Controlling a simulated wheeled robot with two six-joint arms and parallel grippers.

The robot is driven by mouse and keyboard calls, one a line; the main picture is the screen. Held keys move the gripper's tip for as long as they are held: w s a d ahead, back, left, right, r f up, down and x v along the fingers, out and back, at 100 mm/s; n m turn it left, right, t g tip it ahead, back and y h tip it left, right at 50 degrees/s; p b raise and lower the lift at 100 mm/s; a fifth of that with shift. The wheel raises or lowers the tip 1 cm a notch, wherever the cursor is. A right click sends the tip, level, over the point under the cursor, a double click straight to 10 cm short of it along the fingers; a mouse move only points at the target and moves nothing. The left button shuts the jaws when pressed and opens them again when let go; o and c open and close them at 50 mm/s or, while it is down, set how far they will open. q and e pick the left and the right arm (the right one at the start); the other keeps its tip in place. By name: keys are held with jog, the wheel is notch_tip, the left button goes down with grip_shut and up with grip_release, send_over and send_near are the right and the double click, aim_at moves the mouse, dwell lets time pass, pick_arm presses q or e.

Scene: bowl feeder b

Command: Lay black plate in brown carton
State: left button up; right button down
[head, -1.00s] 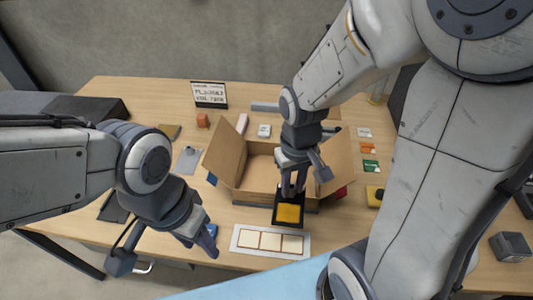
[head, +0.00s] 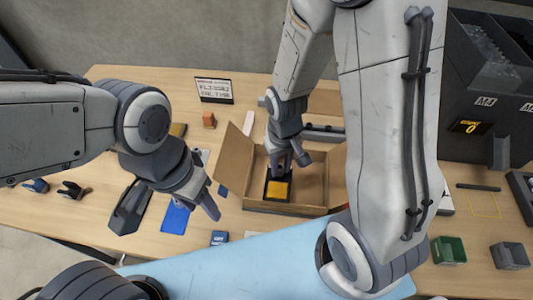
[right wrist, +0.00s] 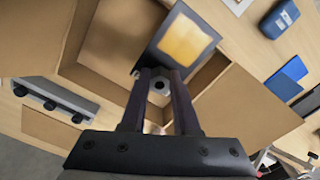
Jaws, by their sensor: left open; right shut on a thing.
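The black plate (head: 267,188) has a yellow-orange square on its face. The brown carton (head: 312,182) stands open on the table with its flaps spread. My right gripper (head: 281,170) is shut on the plate's edge and holds it within the carton's outline, towards the left. In the right wrist view the plate (right wrist: 205,28) extends beyond the fingertips, beside a carton wall (right wrist: 215,95). I cannot tell whether it touches the carton's floor. My left gripper (head: 200,199) is open and empty, left of the carton, above the table.
A display sign (head: 214,90) and an orange block (head: 209,120) stand behind the carton. A blue sheet (head: 176,217) lies below my left gripper. A green bin (head: 449,250) and a grey bin (head: 509,255) are at right. A dark feeder (head: 490,75) stands at the back right.

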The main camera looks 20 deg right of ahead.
jog(key=w+f, duration=0.1)
jog(key=w, duration=0.1)
jog(key=w+a+f, duration=0.1)
jog(key=w, duration=0.1)
jog(key=w+f, duration=0.2)
jog(key=shift+a+p, duration=0.35)
jog(key=shift+p, duration=0.05)
jog(key=shift+f+p, duration=0.3)
jog(key=shift+f, duration=1.65)
jog(key=shift+f, duration=0.1)
jog(key=c, duration=0.7)
grip_release()
jog(key=shift+o, duration=0.2)
notch_tip(320, 180, up, 12)
jog(key=b, duration=0.1)
jog(key=s+a+r+n, duration=0.3)
jog(key=s+a+r, duration=0.1)
jog(key=s, duration=0.5)
jog(key=s+a+r+n+y, duration=0.1)
jog(key=s+a+r+n, duration=0.2)
jog(key=s+r, duration=0.3)
jog(key=s, duration=0.3)
jog(key=shift+s+a+r, duration=0.35)
jog(key=shift+a, duration=0.05)
